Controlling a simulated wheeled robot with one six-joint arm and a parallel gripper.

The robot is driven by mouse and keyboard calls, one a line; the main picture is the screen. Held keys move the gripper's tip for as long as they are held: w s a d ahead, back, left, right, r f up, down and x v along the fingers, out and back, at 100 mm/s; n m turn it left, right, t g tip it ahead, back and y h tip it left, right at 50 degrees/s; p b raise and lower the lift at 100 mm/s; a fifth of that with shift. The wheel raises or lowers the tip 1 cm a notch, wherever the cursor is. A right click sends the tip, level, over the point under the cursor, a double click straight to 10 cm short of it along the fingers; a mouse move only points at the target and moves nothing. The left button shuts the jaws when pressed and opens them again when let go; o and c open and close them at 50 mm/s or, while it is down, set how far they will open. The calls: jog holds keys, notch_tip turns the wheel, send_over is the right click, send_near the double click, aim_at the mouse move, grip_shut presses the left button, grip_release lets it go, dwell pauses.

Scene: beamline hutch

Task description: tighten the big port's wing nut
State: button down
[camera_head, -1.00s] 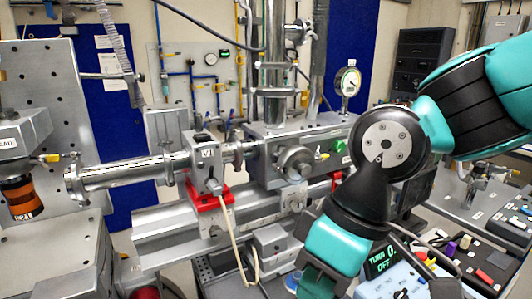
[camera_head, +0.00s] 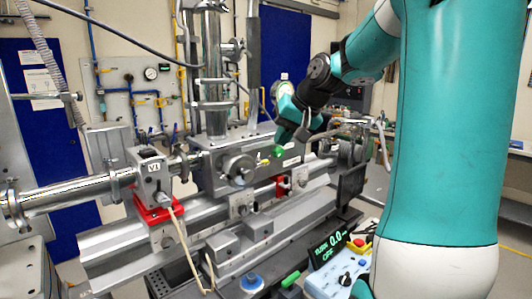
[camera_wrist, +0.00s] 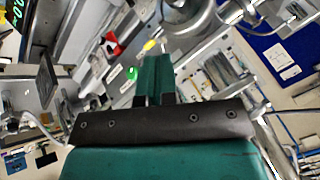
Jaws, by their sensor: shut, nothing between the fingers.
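The big round port (camera_head: 238,170) faces forward on the grey chamber box, left of my gripper (camera_head: 281,139). It also shows at the top of the wrist view (camera_wrist: 187,16). A small yellow piece (camera_head: 264,162) sits beside the port's right edge, and shows just beyond my fingertips in the wrist view (camera_wrist: 150,45). It may be the wing nut, but it is too small to tell. My gripper's teal fingers (camera_wrist: 156,60) are together and empty. They point at the front of the chamber, and I see no contact.
A green piece (camera_head: 278,151) sits close to my fingertips. A red-based valve block marked V1 (camera_head: 149,177) and a long tube (camera_head: 70,195) are to the left. A rail (camera_head: 190,225) runs below.

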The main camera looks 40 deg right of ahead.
jog(key=s+d+m, duration=0.1)
jog(key=d, duration=0.4)
jog(key=p, duration=0.4)
send_near(259, 162)
jog(key=s+f+x, duration=0.1)
jog(key=x, duration=0.4)
jog(key=shift+w+d+m+h, duration=0.1)
jog(key=shift+w+m+h, duration=0.25)
jog(key=shift+w, duration=0.35)
jog(key=shift+a+f+b, duration=0.1)
jog(key=shift+a+b, duration=0.3)
jog(key=shift+a, duration=0.05)
jog(key=shift+d, duration=0.2)
